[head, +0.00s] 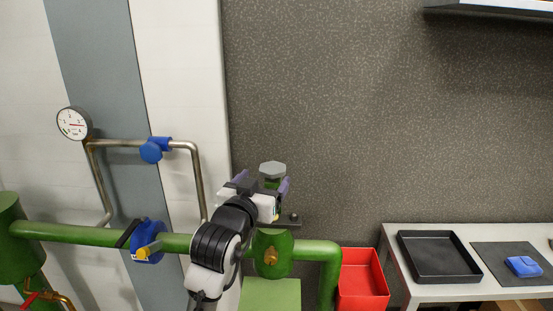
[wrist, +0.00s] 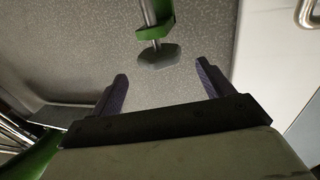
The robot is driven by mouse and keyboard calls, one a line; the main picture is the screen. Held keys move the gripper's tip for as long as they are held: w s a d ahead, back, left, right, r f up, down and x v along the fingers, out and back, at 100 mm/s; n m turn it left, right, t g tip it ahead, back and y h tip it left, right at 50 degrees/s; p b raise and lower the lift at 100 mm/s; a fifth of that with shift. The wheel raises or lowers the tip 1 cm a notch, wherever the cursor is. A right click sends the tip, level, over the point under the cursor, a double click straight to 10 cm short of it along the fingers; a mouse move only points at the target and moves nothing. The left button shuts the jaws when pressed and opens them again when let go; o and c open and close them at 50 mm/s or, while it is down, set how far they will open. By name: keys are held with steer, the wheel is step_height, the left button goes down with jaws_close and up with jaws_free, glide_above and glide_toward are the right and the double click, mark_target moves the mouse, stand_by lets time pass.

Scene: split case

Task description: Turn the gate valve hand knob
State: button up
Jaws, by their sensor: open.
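My gripper (head: 262,181) is at about the knob's height. Its two dark purple fingers are wide apart and nothing is between them. In the wrist view my gripper (wrist: 162,84) points toward the knob, which appears just beyond the fingertips, centred between them. I see no contact.
A blue valve (head: 148,241) sits left on the green pipe (head: 75,234). A steel pipe with a blue knob (head: 151,152) and a gauge (head: 74,123) is behind. A red bin (head: 362,278) stands right, beside a table with a black tray (head: 438,257) and blue item (head: 523,266).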

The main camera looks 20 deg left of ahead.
mark_target(277, 162)
steer(key=w+p, duration=0.2)
steer(key=w, duration=0.6)
steer(key=shift+w+a+p, duration=0.1)
steer(key=shift+w+p, duration=0.2)
steer(key=c, duration=1)
